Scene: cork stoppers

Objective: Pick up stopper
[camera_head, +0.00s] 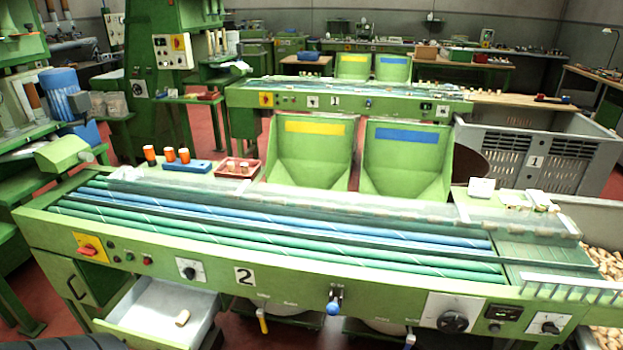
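Many more stoppers (604,262) are heaped in a bin at the right edge. A few small stoppers (540,197) stand or lie on the machine's back right corner. A red tray (250,175) on the machine's back edge holds several small pale pieces that look like stoppers. Neither of my grippers is in view.
The green machine (140,235) with blue and green rollers (300,222) fills the front. Its front panel has knobs, a black dial (452,321) and a blue-knobbed lever (333,307). A grey crate (545,150) stands behind right. Red floor shows at left.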

